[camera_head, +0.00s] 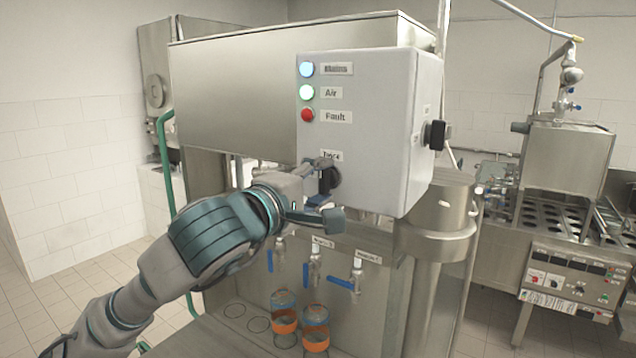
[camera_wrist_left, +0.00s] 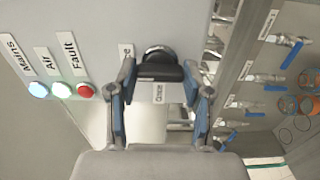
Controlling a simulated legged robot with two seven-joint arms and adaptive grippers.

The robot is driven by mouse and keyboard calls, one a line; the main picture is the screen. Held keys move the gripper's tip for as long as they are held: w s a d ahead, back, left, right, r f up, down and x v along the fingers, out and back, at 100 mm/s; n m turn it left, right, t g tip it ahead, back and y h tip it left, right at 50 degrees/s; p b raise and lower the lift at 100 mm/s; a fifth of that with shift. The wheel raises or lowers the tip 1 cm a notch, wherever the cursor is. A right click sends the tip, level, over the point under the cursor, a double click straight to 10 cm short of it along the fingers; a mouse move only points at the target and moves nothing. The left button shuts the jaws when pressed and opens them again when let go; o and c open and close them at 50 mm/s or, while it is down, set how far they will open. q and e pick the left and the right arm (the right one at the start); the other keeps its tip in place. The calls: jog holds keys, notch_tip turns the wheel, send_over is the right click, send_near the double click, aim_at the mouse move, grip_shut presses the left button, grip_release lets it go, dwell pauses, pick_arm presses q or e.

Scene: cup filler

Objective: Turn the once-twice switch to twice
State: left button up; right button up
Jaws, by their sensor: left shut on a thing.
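The once-twice switch is a black knob (camera_head: 329,177) on the front of the light grey control box, just under the label "Twice" (camera_head: 332,155). My left gripper (camera_head: 318,187) is at the knob and covers part of it. In the left wrist view the knob's handle (camera_wrist_left: 160,72) lies crosswise between the two fingers of my left gripper (camera_wrist_left: 162,82), which are shut on its ends. The label "Once" (camera_wrist_left: 159,92) shows beside the knob there; a second label is partly hidden by a finger. I cannot tell which label the knob's pointer faces. My right gripper is not in view.
Blue, green and red lamps (camera_head: 307,92) sit above the switch on the control box (camera_head: 380,90). A black side switch (camera_head: 436,134) sticks out on its right. Below are blue-handled taps (camera_head: 315,265) and two orange-banded cups (camera_head: 316,325).

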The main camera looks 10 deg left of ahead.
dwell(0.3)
pick_arm(q)
jog(key=o, duration=1)
jog(key=shift+w+f, duration=0.1)
jog(key=shift+c, duration=0.2)
jog(key=shift+o, duration=1)
jog(key=shift+w, duration=0.25)
jog(key=shift+s, duration=0.35)
jog(key=v, duration=1.1)
jog(key=shift+a+f, duration=0.2)
jog(key=shift+a, duration=0.1)
jog(key=shift+d, duration=0.15)
